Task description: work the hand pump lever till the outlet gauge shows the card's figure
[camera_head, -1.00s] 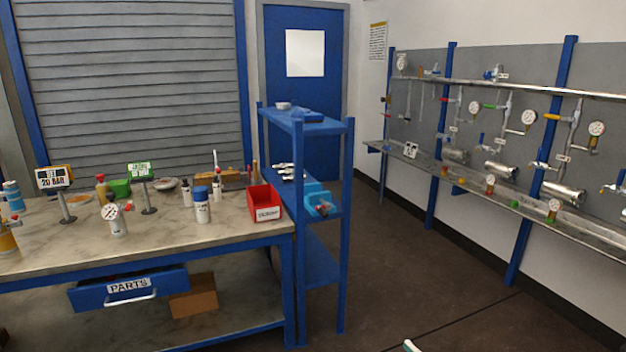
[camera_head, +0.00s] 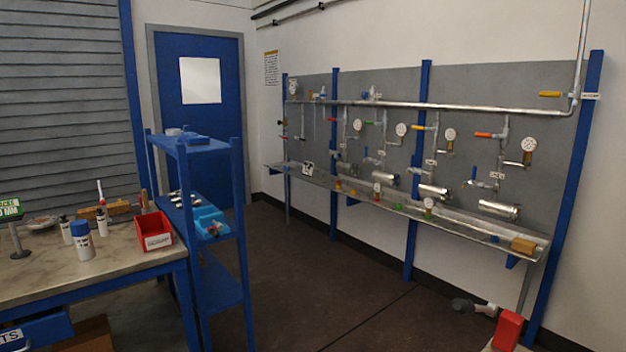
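I cannot pick out a hand pump lever for certain. Several round white gauges hang on the grey wall panel, among them a right-hand gauge (camera_head: 529,145), a gauge left of it (camera_head: 450,134) and another further left (camera_head: 401,129). Their needles are too small to read, and I cannot tell which is the outlet gauge. A green sign (camera_head: 10,209) on a stand is cut by the left edge; its text is not readable. The set-figure card is out of view. Neither of my grippers is in view.
A blue shelf unit (camera_head: 192,148) stands beside the workbench (camera_head: 120,262), which holds a red bin (camera_head: 153,231) and bottles. A long metal shelf (camera_head: 460,221) runs below the panel. A red block (camera_head: 508,329) is at lower right. The dark floor (camera_head: 310,275) between is clear.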

